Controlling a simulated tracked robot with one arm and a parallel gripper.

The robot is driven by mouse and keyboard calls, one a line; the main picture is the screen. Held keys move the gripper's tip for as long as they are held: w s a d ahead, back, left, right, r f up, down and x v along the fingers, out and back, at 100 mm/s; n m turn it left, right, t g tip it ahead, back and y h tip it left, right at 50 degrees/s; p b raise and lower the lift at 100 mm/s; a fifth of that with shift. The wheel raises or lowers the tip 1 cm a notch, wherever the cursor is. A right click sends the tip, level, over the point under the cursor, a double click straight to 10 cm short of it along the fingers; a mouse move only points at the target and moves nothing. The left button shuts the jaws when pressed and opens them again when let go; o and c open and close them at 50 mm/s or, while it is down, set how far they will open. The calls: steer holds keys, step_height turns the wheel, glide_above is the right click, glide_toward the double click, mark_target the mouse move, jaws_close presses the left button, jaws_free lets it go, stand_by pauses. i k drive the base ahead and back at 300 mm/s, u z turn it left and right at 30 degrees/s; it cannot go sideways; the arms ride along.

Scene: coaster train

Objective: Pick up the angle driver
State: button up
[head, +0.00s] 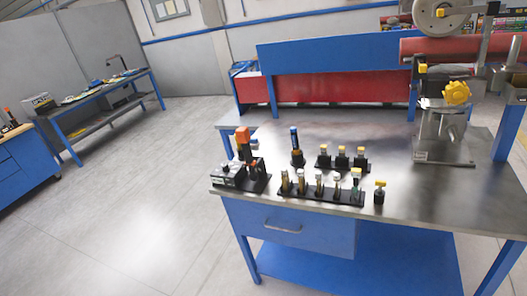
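A metal-topped workbench (400,205) with blue legs stands in the middle and right of the head view. Near its left front corner, an upright black tool with an orange top (244,137) stands in a black holder; it may be the angle driver, but I cannot tell for sure. A slim dark tool with a blue tip and orange-brown body (296,150) stands just right of it, and it could also be the one. Both are small and some way off. My gripper does not show in this view.
Small racks with several bits (320,190) and a yellow-topped piece (379,192) stand along the bench's front. A machine with a yellow knob (456,92) stands at the right. Another bench (100,95) and a blue cabinet (28,172) are at left. Grey floor (130,210) between is clear.

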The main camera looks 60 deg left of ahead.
mark_target(242, 133)
steer(key=u, duration=0.45)
steer(key=i, duration=1.35)
steer(key=u, duration=0.85)
steer(key=i, duration=0.6)
steer(key=u, duration=0.3)
steer(key=k, duration=0.9)
steer(key=u, duration=0.15)
steer(key=i, duration=0.95)
steer(key=z, duration=0.05)
